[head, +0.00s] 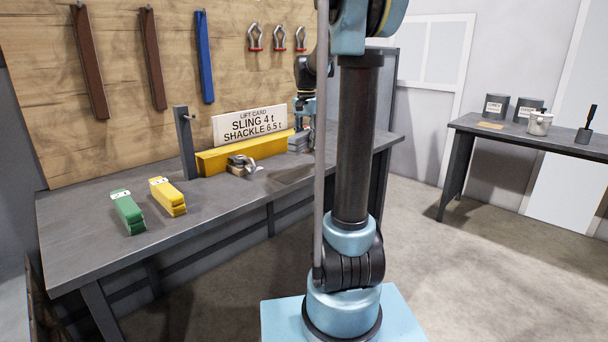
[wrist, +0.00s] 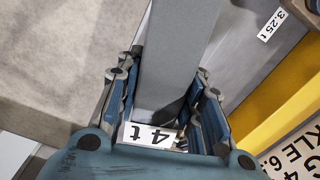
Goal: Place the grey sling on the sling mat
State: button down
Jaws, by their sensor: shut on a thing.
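The grey sling (wrist: 185,50) is a long flat grey bundle with a white tag reading "4 t" in the wrist view. My gripper (wrist: 166,108) is shut on it, with a blue-and-grey finger on each side of the tagged end. In the head view my gripper (head: 304,124) is at the far right of the workbench, and the grey sling (head: 298,142) shows small beneath it, beside the yellow beam's right end. I cannot tell whether the sling touches the bench. I cannot identify the sling mat for certain in either view.
The workbench (head: 75,225) holds a green sling (head: 127,211), a yellow sling (head: 168,196), a metal shackle (head: 241,166), a post (head: 186,145), the yellow beam (head: 225,158) and a lift card (head: 250,124). Another table (head: 560,140) with containers stands right, across open floor.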

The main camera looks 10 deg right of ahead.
aim_at(305, 172)
jog(key=shift+a, duration=0.1)
jog(key=shift+m, duration=1.2)
jog(key=shift+f, duration=4.95)
jog(key=c, duration=1.1)
grip_release()
